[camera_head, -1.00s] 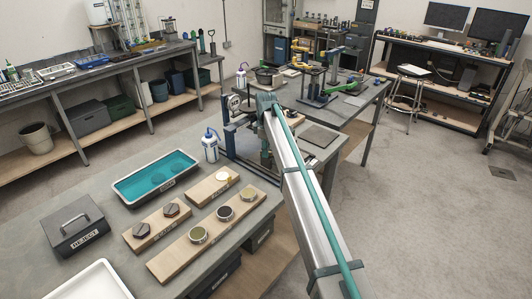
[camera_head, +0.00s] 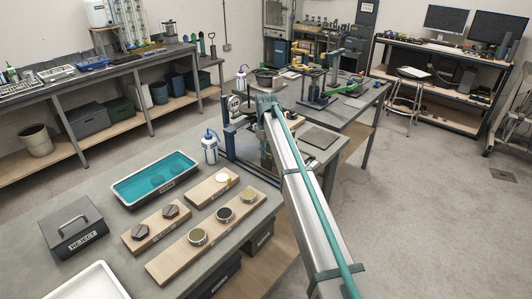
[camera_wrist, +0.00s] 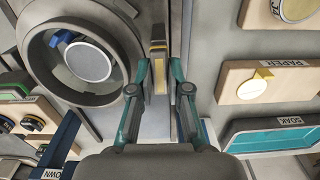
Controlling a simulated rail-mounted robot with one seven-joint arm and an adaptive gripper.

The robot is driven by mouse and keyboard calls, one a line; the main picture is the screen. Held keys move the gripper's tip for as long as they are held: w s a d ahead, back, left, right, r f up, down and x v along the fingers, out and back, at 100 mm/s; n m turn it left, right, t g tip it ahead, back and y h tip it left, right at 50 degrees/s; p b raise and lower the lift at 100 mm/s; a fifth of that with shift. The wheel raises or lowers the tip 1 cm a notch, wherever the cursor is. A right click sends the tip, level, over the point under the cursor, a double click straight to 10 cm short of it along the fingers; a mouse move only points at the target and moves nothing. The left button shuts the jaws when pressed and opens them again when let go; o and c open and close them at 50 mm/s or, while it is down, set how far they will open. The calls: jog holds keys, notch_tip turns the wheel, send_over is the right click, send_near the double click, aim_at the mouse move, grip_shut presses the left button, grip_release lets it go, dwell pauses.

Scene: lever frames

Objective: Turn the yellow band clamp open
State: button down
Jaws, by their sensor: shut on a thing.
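The yellow band clamp handle (camera_wrist: 158,47) shows in the wrist view as an upright dark bar with yellow on it, next to a large grey round housing (camera_wrist: 110,88). My gripper (camera_wrist: 160,66) has its two teal fingers on either side of this handle and is shut on it. The housing holds a pale round disc (camera_wrist: 88,62) with a blue piece at its upper left. In the head view my arm hides the gripper and the clamp handle.
A wooden block with a yellow-tabbed disc (camera_wrist: 254,84) and the teal SOAK tray (camera_wrist: 275,138) lie right of the gripper. In the head view, a wash bottle (camera_head: 210,147) stands left of the fixture, near the teal tray (camera_head: 117,188).

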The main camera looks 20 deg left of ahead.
jog(key=c, duration=1.1)
grip_release()
jog(key=shift+r, duration=4)
jog(key=shift+s, duration=0.15)
